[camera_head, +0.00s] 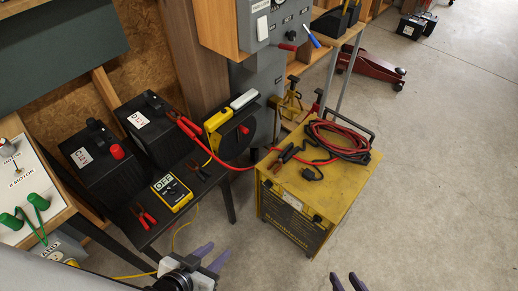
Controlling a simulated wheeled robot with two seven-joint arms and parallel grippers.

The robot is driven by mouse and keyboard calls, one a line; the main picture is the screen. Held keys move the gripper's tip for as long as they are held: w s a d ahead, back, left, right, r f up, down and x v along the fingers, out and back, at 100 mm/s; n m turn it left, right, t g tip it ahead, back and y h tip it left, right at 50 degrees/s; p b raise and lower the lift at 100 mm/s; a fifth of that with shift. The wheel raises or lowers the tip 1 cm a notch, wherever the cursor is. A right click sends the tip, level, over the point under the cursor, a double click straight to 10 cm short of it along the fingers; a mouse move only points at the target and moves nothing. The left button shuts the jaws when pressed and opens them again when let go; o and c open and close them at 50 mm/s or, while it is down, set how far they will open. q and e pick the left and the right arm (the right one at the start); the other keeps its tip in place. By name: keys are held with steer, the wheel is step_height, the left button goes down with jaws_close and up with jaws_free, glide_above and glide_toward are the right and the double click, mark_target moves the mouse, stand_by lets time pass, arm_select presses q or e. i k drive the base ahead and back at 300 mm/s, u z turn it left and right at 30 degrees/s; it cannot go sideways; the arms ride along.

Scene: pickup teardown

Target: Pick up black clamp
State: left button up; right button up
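A black clamp (285,155) lies on the near left part of the top of the yellow charger (327,195). A second, smaller black clamp (199,169) lies on the black bench beside the yellow multimeter (172,191). My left gripper (212,257) is at the bottom centre, its two purple fingertips apart and nothing between them. It is in front of the bench and left of the charger. My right gripper (347,281) shows only its purple fingertips at the bottom edge, apart and empty, below the charger in the picture.
Red and black cables (343,139) lie coiled on the charger near its handle. A red clamp (144,216) lies on the bench; another (182,121) is at a black battery (150,127). A yellow cable hangs by the bench. The floor (440,190) at right is clear.

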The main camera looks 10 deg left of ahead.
mark_target(280, 161)
steer(key=u, duration=0.4)
steer(key=i, duration=0.9)
steer(key=u, duration=1.15)
steer(key=k, duration=0.55)
steer(key=u, duration=0.2)
steer(key=i, duration=0.45)
steer(key=z, duration=1.7)
